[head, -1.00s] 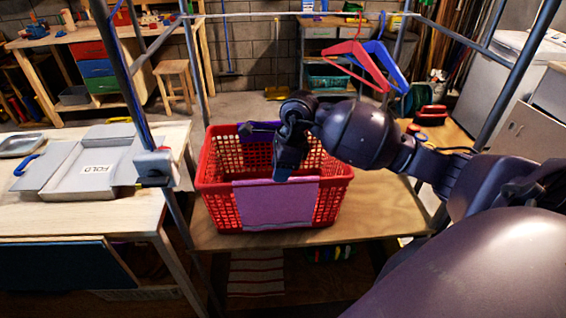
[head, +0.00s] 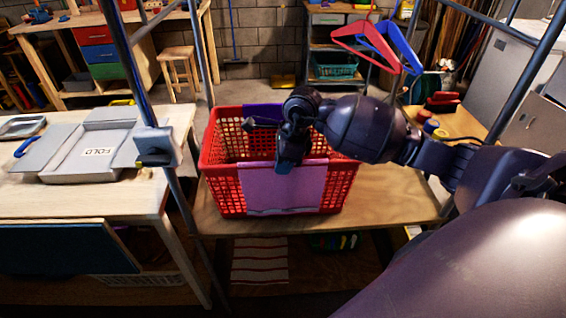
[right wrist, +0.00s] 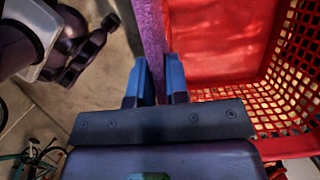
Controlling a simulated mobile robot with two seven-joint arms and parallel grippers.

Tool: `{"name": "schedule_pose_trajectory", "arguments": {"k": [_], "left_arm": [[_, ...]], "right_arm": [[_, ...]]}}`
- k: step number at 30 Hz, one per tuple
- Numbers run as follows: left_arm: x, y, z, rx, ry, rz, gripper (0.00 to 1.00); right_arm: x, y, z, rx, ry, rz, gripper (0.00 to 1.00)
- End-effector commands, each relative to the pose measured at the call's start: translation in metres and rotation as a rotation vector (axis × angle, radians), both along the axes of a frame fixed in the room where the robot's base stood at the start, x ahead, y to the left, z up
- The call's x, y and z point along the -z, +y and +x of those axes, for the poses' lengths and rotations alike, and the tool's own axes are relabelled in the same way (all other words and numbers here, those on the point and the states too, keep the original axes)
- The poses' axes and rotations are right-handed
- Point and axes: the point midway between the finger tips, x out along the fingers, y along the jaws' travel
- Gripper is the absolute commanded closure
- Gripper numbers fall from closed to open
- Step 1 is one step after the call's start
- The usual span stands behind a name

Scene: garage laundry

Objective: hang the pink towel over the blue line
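The pink towel (head: 262,190) hangs over the front rim of the red basket (head: 346,188). My right gripper (head: 284,168) is over that front rim, at the towel's upper edge. In the right wrist view its blue fingertips (right wrist: 160,82) lie on either side of the towel, seen edge-on as a purple-pink strip (right wrist: 150,30). The strip fills the narrow gap, so I cannot tell whether the fingers press on it. A thin blue line (head: 136,72) shows along the near left metal post. My left gripper is not in view.
A dark purple cloth (head: 262,116) lies over the basket's back rim. The basket stands on a wooden bench (head: 395,200) within metal posts. A red hanger (head: 350,32) and a blue hanger (head: 402,48) hang behind on the right. A folding board (head: 95,150) lies on the left table.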

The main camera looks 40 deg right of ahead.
Motion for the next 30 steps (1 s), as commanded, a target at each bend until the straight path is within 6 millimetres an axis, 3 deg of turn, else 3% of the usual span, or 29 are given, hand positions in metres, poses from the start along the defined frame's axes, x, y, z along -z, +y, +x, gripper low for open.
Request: {"name": "schedule_pose_trajectory", "arguments": {"k": [3, 10, 30], "left_arm": [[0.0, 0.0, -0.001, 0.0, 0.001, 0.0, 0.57], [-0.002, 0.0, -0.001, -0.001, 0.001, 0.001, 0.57], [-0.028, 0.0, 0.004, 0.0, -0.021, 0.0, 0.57]], "right_arm": [[0.0, 0.0, 0.0, 0.0, 0.0, 0.0, 1.0], [-0.004, 0.0, 0.0, 0.0, -0.001, -0.001, 1.0], [-0.041, 0.0, 0.0, 0.0, -0.002, -0.001, 1.0]]}}
